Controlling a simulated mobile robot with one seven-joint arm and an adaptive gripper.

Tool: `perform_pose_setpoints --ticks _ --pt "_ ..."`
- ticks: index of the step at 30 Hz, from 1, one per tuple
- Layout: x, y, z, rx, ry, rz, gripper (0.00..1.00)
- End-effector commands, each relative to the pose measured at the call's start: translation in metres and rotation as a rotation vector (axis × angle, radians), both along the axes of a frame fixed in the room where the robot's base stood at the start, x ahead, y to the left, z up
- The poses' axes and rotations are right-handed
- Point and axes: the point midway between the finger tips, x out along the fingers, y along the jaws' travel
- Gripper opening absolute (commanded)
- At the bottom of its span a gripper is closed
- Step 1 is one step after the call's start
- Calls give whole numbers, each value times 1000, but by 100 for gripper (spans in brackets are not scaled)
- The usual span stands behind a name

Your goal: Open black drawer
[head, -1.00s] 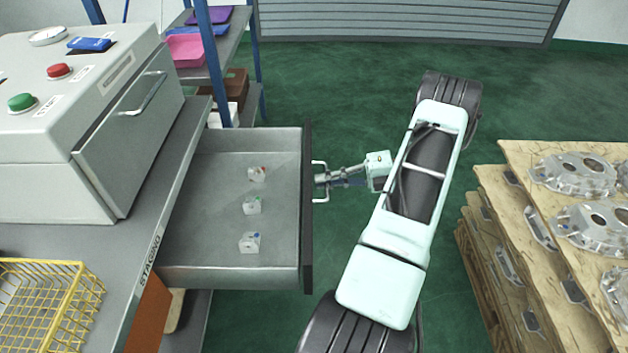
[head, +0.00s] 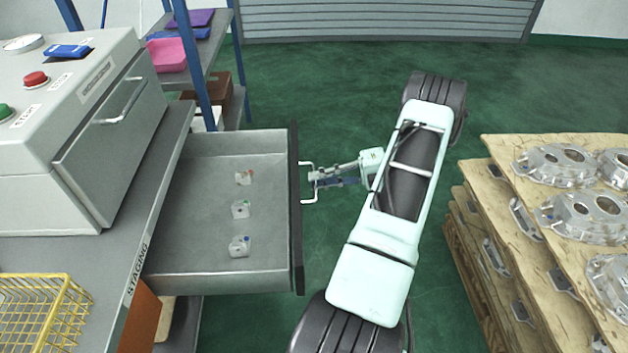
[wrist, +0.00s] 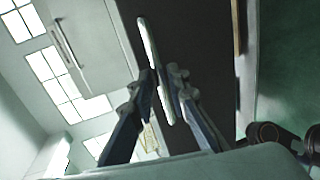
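The black drawer (head: 295,215) stands pulled well out from under the grey bench. Its front is black and its inside is grey. Three small whitish blocks (head: 240,209) lie in a row in it, with red, green and blue marks. A pale bar handle (head: 307,202) sits on the outer side of the front. My gripper (head: 315,180) is at this handle, coming from the right. In the wrist view, the fingers (wrist: 163,78) lie on either side of the handle bar (wrist: 150,50) and look closed on it. The exact contact is hard to see.
A grey machine (head: 75,140) and a yellow wire basket (head: 45,305) stand on the bench (head: 105,250). A blue-post shelf (head: 190,60) is behind the drawer. Wooden boards with castings (head: 505,190) are stacked at right. Green floor (head: 320,100) is clear behind my arm.

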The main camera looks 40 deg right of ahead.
Motion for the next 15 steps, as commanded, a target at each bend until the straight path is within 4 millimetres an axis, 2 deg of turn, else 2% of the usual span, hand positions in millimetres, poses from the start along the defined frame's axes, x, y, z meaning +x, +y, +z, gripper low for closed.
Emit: perform_pose_setpoints --ticks 9,15 --pt "-40 -56 13 -3 0 -4 16" --pt "-55 -75 19 -1 0 -2 16"
